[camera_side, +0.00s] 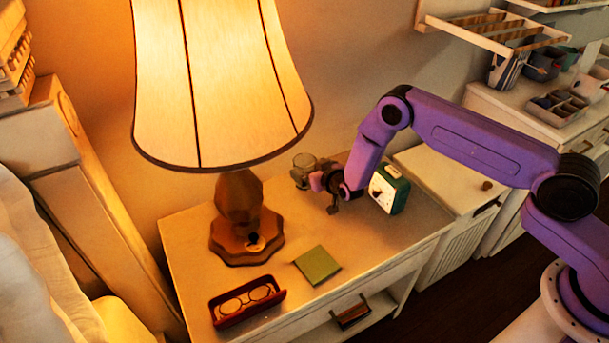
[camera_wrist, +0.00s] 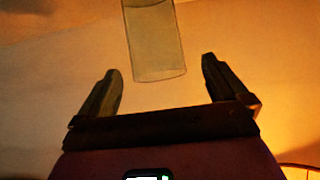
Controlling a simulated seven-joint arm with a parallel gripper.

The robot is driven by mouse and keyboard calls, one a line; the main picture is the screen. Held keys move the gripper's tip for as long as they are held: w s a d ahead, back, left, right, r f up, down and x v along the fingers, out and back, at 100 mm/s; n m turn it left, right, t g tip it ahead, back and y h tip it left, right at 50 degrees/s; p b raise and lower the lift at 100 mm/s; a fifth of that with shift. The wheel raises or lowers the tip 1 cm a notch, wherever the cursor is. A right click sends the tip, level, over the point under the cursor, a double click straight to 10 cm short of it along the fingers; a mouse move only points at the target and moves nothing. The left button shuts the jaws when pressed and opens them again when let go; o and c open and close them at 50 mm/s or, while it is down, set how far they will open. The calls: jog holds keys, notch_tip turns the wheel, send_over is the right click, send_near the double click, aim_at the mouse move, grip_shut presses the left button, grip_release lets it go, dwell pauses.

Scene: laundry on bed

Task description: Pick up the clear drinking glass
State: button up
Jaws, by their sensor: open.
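The clear drinking glass (camera_side: 303,163) stands at the back of the nightstand in the side view, close to the wall and partly behind my gripper (camera_side: 322,190). In the wrist view the glass (camera_wrist: 155,40) shows as a pale see-through cylinder, with its top cut off by the frame edge. My gripper (camera_wrist: 160,68) is open there. Its two dark fingers are spread, one to each side of the near end of the glass. The space between the fingers looks mostly empty, and I cannot tell whether either finger touches the glass.
A lamp with a wooden base (camera_side: 240,220) and a wide lit shade (camera_side: 215,80) is on the left. A green pad (camera_side: 317,265) and glasses in a red case (camera_side: 246,301) lie in front. The nightstand (camera_side: 395,240) is clear at front right.

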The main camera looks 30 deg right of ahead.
aim_at(299, 164)
jog(key=shift+w+d+f, duration=0.1)
jog(key=shift+w+f, duration=0.35)
jog(key=shift+w, duration=0.15)
jog(key=shift+w+d+f, duration=0.1)
jog(key=shift+w+f, duration=0.3)
jog(key=shift+w, duration=0.2)
jog(key=shift+x, duration=1.15)
jog(key=c, duration=1.2)
